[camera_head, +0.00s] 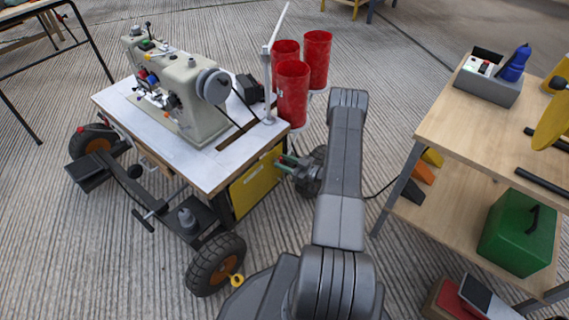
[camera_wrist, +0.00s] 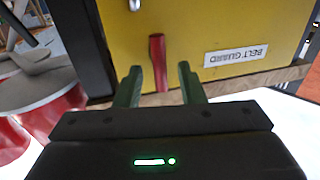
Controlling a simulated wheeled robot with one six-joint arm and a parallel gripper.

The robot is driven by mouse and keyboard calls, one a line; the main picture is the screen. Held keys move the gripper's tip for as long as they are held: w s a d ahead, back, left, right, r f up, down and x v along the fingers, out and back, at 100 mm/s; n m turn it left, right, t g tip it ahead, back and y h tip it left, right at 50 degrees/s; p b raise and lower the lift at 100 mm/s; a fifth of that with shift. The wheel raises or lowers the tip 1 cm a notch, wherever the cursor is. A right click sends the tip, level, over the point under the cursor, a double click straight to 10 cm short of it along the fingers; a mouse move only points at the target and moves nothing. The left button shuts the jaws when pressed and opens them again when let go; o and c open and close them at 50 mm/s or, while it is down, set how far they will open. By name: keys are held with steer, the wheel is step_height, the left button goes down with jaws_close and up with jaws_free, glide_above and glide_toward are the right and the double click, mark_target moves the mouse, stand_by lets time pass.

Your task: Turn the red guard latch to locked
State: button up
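The red guard latch (camera_wrist: 158,62) is a short bar on the yellow belt guard (camera_wrist: 210,25) in the wrist view. It lies nearly along the picture's vertical, with one end between the green fingers of my gripper (camera_wrist: 160,75). The fingers are open, with a gap visible on each side of the latch. Whether they reach its depth is hard to tell. In the head view, my gripper (camera_head: 282,161) is at the right side of the yellow guard (camera_head: 253,190), under the sewing table's edge. The latch cannot be made out there.
A sewing machine (camera_head: 182,95) stands on the wheeled table (camera_head: 215,172). A wooden workbench (camera_head: 455,125) is on the right. A white "BELT GUARD" label (camera_wrist: 236,55) appears upside down beside the latch.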

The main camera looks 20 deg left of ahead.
jaws_close()
